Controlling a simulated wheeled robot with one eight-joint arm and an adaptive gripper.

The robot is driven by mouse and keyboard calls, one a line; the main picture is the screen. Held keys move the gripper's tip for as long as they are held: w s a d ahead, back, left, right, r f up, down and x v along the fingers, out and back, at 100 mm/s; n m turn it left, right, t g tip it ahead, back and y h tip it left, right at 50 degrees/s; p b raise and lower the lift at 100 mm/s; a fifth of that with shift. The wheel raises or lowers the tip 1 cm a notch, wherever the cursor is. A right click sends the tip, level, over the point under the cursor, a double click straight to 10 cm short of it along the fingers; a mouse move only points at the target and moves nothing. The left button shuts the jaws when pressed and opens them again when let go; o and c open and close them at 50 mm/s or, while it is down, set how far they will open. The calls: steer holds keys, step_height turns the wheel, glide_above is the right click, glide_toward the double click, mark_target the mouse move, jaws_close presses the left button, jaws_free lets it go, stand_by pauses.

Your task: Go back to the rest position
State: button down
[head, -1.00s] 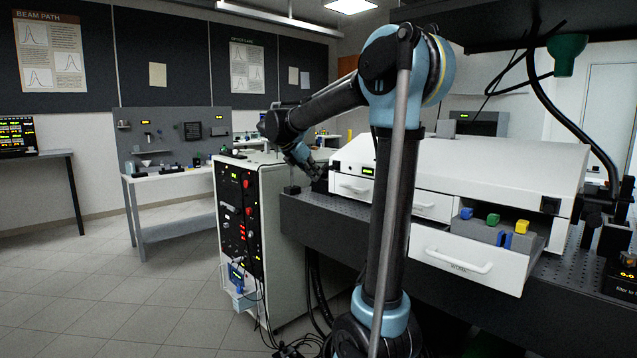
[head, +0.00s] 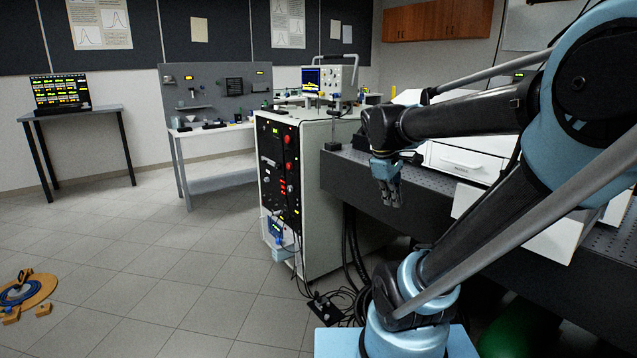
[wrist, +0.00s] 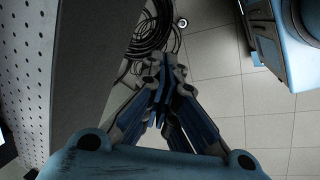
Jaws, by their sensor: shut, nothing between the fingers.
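My gripper (head: 389,190) hangs pointing down at the front edge of the dark optical table (head: 343,178), to the right of the white equipment rack. In the wrist view my gripper (wrist: 160,75) is shut and empty, its fingertips together. Below it in that view are coiled dark cables (wrist: 153,35) and floor tiles. My arm is bent across the right side of the head view and hides much of the table and the white housing on it.
The white rack (head: 325,200) with a black control panel stands left of my gripper. Cables (head: 335,310) lie on the floor at its foot. A wooden disc (head: 40,291) with parts lies at the far left. The tiled floor (head: 150,270) between is mostly clear.

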steer(key=s+a+f+m+y, duration=0.2)
steer(key=s+f+m+y, duration=0.1)
steer(key=s+f+m, duration=0.6)
steer(key=s+f, duration=0.3)
steer(key=shift+s+f+m, duration=0.3)
steer(key=shift+s+f, duration=0.05)
steer(key=shift+f, duration=0.05)
